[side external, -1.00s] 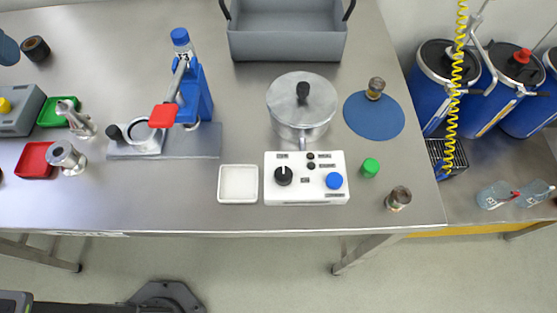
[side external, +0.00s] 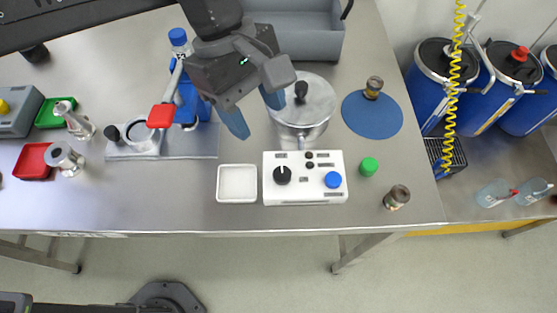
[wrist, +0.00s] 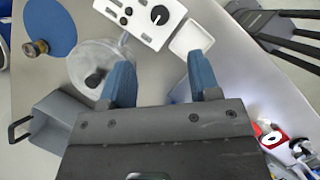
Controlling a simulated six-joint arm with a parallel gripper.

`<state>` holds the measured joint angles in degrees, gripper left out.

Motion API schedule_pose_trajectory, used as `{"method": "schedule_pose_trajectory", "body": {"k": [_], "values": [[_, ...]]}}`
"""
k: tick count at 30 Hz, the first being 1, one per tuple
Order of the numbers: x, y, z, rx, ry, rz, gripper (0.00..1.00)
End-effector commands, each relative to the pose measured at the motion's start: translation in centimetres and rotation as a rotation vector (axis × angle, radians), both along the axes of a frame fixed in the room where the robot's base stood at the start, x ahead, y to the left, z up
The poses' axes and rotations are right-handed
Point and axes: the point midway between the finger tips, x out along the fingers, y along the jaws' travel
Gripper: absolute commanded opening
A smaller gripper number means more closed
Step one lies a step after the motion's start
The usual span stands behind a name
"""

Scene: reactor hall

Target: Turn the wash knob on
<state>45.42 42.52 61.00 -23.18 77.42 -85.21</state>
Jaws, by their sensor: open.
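The white control box (side external: 305,192) stands near the front edge of the steel table. It carries a black knob (side external: 283,175) with a white pointer mark at its left, small black buttons in the middle and a blue button (side external: 333,180) at its right. The labels are too small to read. My gripper (side external: 256,118) is open and empty, with blue fingers, above the table behind and left of the box. In the wrist view the fingers (wrist: 160,80) are apart, and the box (wrist: 140,18) with its black knob (wrist: 159,15) lies beyond them.
A lidded steel pot (side external: 308,105) stands behind the box, close to my gripper. A white tray (side external: 237,198) sits left of the box.

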Motion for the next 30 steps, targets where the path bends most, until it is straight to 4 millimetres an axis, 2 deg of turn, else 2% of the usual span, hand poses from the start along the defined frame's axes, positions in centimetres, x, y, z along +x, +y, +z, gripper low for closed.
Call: {"method": "schedule_pose_trajectory", "body": {"k": [9, 15, 21, 30], "values": [[-1.8, -1.7, -6.2, 0.003, 0.002, -0.002, 0.56], [-2.7, -2.6, -9.1, 0.000, 0.000, -0.002, 0.56], [-3.0, -3.0, -10.5, 0.000, -0.001, -0.002, 0.56], [-3.1, -3.0, -10.7, 0.000, -0.002, -0.001, 0.56]]}}
